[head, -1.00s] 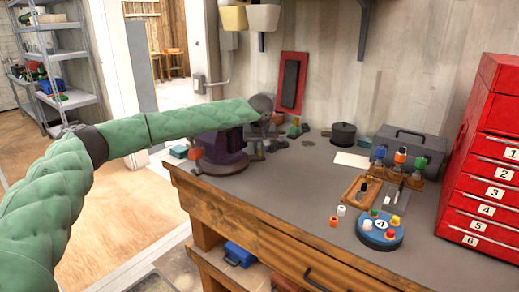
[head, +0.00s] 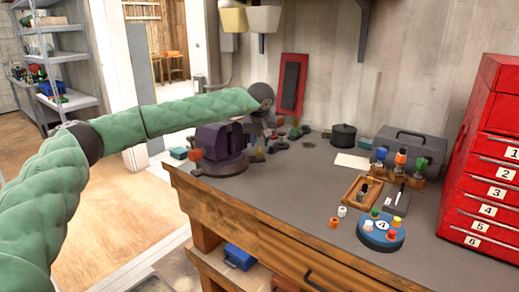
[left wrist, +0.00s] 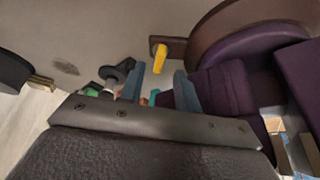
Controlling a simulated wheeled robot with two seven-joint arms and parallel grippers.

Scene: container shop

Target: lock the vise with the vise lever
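The purple vise (head: 222,142) stands at the left corner of the workbench, with an orange-red knob (head: 195,154) at its left side. In the left wrist view the purple vise body (left wrist: 222,86) fills the right side. A yellow lever (left wrist: 159,58) sticks out from a brown part at the vise's base, just beyond my fingertips. My left gripper (left wrist: 160,88) is open, its two blue-grey fingers apart, and I see no contact with the lever. In the head view my left gripper (head: 269,126) is small, beside the vise's right side. My right gripper is out of view.
Small bottles (head: 295,131) stand right of the vise. A black pot (head: 343,134), grey toolbox (head: 410,146), wooden tray (head: 362,187), blue round holder (head: 380,234) and red drawer cabinet (head: 490,165) occupy the right side. The bench's middle (head: 270,190) is clear.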

